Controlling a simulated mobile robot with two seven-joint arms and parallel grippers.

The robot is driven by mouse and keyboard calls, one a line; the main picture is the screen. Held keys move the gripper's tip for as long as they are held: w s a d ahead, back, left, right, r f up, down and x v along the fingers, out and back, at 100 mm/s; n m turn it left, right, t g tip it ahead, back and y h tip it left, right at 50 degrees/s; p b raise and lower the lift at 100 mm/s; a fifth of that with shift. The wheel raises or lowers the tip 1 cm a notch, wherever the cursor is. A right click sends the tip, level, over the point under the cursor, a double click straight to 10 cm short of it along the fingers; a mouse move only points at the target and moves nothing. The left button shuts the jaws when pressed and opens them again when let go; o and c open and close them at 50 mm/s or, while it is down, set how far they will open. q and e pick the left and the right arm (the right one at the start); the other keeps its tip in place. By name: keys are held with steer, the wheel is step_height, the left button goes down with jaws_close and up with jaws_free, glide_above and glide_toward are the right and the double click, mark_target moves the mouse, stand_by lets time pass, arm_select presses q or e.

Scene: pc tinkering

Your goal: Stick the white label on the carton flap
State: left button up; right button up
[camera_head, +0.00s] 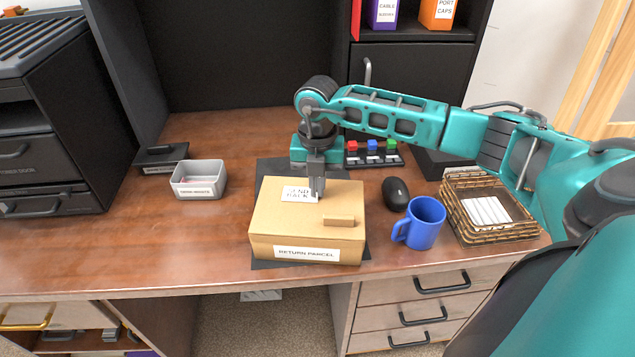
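The carton (285,228) is a closed tan box marked "RETURN PARCEL" on its front, lying on a dark mat (267,172). The white label (296,193), with "SEND BACK" printed on it, lies on the carton's top, towards the back. My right gripper (318,194) points straight down over the label's right part and hides some of it. Its fingers look close together; whether they pinch the label or only touch it cannot be told. A small tan block (339,221) sits on the carton's top, front right. My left gripper is not in view.
A blue mug (422,225) and a black mouse (395,193) stand right of the carton. A wicker tray (490,232) with white paper is further right. A grey bin (198,181) stands left. Coloured switches (372,147) lie behind. The desk's front left is clear.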

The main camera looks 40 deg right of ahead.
steer(key=o, duration=0.5)
steer(key=shift+f, duration=0.1)
step_height(320, 180, up, 13)
steer(key=shift+p, duration=0.3)
steer(key=shift+a, duration=0.1)
stand_by(0.4)
